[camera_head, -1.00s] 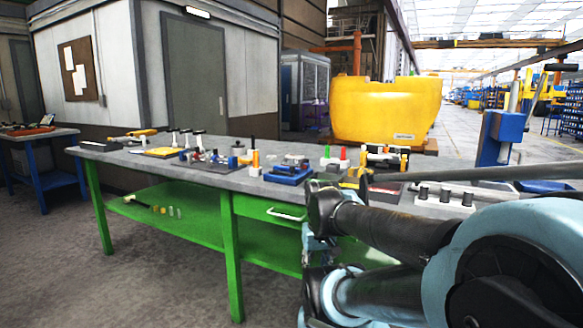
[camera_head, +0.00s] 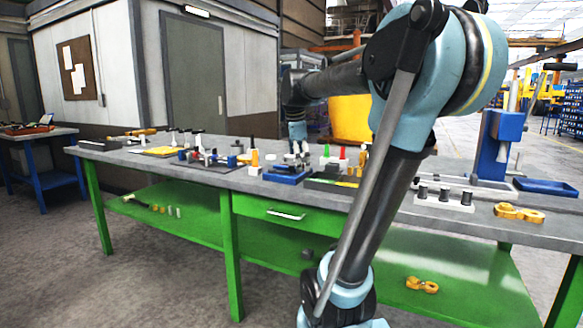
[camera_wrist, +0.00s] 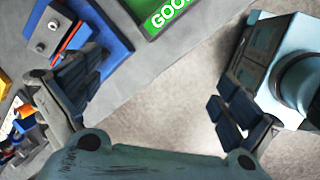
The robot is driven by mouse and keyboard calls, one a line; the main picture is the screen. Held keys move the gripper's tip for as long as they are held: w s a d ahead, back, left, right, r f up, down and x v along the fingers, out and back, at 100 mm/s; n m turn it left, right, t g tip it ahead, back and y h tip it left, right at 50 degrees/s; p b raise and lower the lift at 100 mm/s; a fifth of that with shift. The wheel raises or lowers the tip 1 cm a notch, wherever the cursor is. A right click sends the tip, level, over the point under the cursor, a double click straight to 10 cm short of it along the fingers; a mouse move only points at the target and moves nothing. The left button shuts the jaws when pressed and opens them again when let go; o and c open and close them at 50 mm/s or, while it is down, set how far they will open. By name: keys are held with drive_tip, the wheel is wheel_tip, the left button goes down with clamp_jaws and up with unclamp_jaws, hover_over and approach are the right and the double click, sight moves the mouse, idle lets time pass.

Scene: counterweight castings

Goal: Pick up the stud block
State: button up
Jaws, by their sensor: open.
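A small grey block with round studs on it (camera_wrist: 50,28) sits in a blue tray (camera_wrist: 105,25) at the upper left of the wrist view; I take it for the stud block. The blue tray also shows on the bench in the head view (camera_head: 290,178). My gripper (camera_wrist: 157,85) is open and empty, its dark padded fingers spread wide. The left finger is near the tray's edge, and the grey block lies outside the gap between the fingers. In the head view my gripper (camera_head: 298,150) hangs over the tray, pointing down, small and partly unclear.
A dark tray with a green "GOOD" label (camera_wrist: 172,12) lies beside the blue tray. Small tools and parts crowd the grey bench top (camera_head: 225,178). A white rack with dark pegs (camera_head: 443,198) and a yellow casting (camera_head: 519,212) stand at the right. Floor shows between my fingers.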

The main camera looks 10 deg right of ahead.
sight(292, 159)
drive_tip(key=w+a+r+n+h, duration=0.1)
drive_tip(key=w+r+n, duration=0.4)
drive_tip(key=w, duration=0.3)
drive_tip(key=w+a+r+n, duration=0.2)
drive_tip(key=w+r+n, duration=0.4)
drive_tip(key=w, duration=0.2)
drive_tip(key=shift+t, duration=0.3)
drive_tip(key=x, duration=1.7)
drive_tip(key=shift+f, duration=0.35)
drive_tip(key=c, duration=1.8)
